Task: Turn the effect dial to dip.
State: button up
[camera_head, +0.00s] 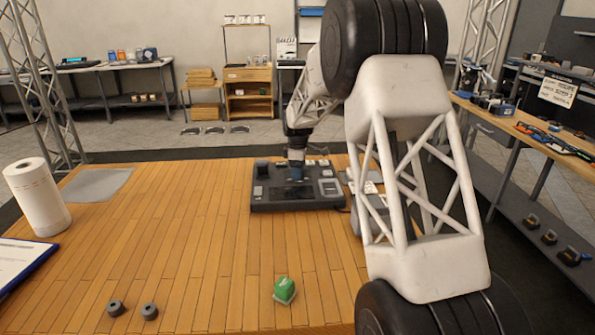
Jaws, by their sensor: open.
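A dark grey control console (275,205) lies on the wooden table, just right of centre. It has a dark screen, buttons, a lighter panel at its right and a raised black part at its back left. My gripper (296,176) points down over the middle of the console, very close to its top. It is open, but its fingers are small and dark here. The effect dial and its dip mark cannot be made out at this size, and the gripper covers part of the console. I cannot tell whether the fingers touch anything.
A green block (284,290) and two grey rings (116,308) lie near the table's front. A paper roll (37,196), a clipboard (20,262) and a grey mat (97,185) are at the left. The table (190,230) is clear left of the console.

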jog(key=shift+f, duration=0.15)
jog(key=c, duration=0.9)
